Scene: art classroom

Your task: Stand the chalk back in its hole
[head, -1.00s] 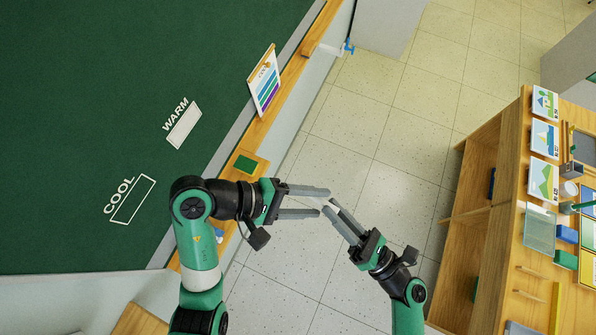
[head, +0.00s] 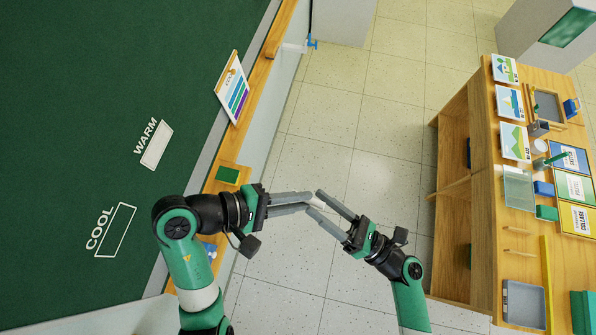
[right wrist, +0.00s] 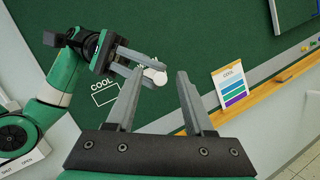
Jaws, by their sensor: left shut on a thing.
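The chalk (head: 317,203) is a short white piece at the fingertips of my left gripper (head: 311,202), which is shut on it in mid-air, right of the board ledge. It also shows in the right wrist view (right wrist: 156,75), partly hidden by a finger. My right gripper (head: 315,201) is open, its fingertips spread around or very close to the chalk; I cannot tell whether they touch it. The wooden ledge (head: 254,113) runs along the board's edge and carries a wooden block with a green top (head: 228,174). I cannot make out the chalk's hole.
A colour chart card (head: 232,88) stands on the ledge. A blue item (head: 210,250) is partly hidden behind my left arm. The green chalkboard (head: 100,80) fills the left side. A wooden shelf unit (head: 510,200) with cards and trays stands at right, with clear floor between.

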